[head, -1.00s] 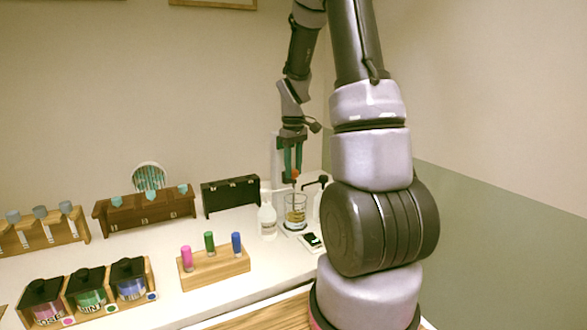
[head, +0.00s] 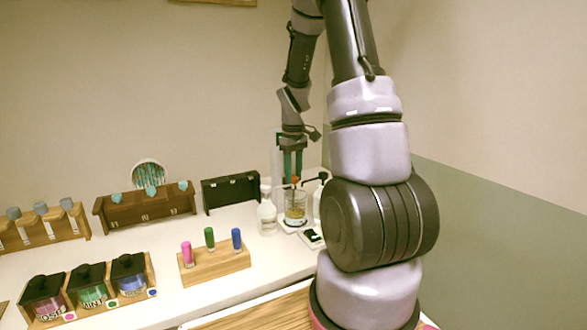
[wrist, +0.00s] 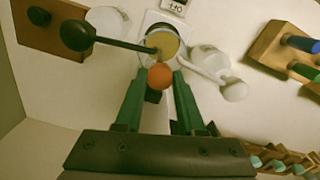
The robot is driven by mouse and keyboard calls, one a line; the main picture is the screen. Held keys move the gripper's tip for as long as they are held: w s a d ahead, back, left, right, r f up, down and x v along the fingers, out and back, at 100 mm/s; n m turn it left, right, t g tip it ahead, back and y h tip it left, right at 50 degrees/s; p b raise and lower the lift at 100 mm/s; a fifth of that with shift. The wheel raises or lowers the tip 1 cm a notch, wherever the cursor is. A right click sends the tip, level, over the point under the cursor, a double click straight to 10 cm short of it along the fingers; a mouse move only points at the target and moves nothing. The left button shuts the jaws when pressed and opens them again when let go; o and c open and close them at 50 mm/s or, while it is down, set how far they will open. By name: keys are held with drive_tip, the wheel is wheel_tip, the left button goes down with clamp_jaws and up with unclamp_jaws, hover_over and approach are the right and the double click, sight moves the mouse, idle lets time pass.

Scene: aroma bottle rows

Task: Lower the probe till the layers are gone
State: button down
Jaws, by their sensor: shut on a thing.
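My gripper (head: 292,172) has green fingers, shut on the orange knob of the probe (head: 295,181). The knob also shows between the fingertips in the wrist view (wrist: 160,76). The probe's thin rod runs down into the glass beaker (head: 295,220), which holds yellowish liquid. In the wrist view the liquid (wrist: 163,41) shows as a tan-yellow disc just beyond the knob. The rod's lower end is hidden, and I cannot clearly tell whether layers show in the liquid.
A white bottle (head: 267,216) stands close left of the beaker. A small device with a green display (head: 312,236) lies in front. A block with coloured vials (head: 215,262) stands front left. A dark arm with a black knob (wrist: 76,35) reaches beside the beaker.

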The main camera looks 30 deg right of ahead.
drive_tip(key=shift+f, duration=0.1)
drive_tip(key=c, duration=0.5)
unclamp_jaws()
drive_tip(key=shift+f, duration=0.1)
wheel_tip(320, 180, up, 11)
idle(0.3)
drive_tip(key=s+a+r+m+t+y, duration=0.1)
drive_tip(key=s+a+r+m+t, duration=0.2)
drive_tip(key=s+a+r, duration=0.3)
drive_tip(key=s+a+r+m+t+y, duration=0.1)
drive_tip(key=s+a+r+m+t, duration=0.3)
drive_tip(key=s, duration=1)
drive_tip(key=a+r, duration=0.3)
drive_tip(key=r, duration=0.2)
drive_tip(key=shift+a+m, duration=0.15)
drive_tip(key=shift+m, duration=0.15)
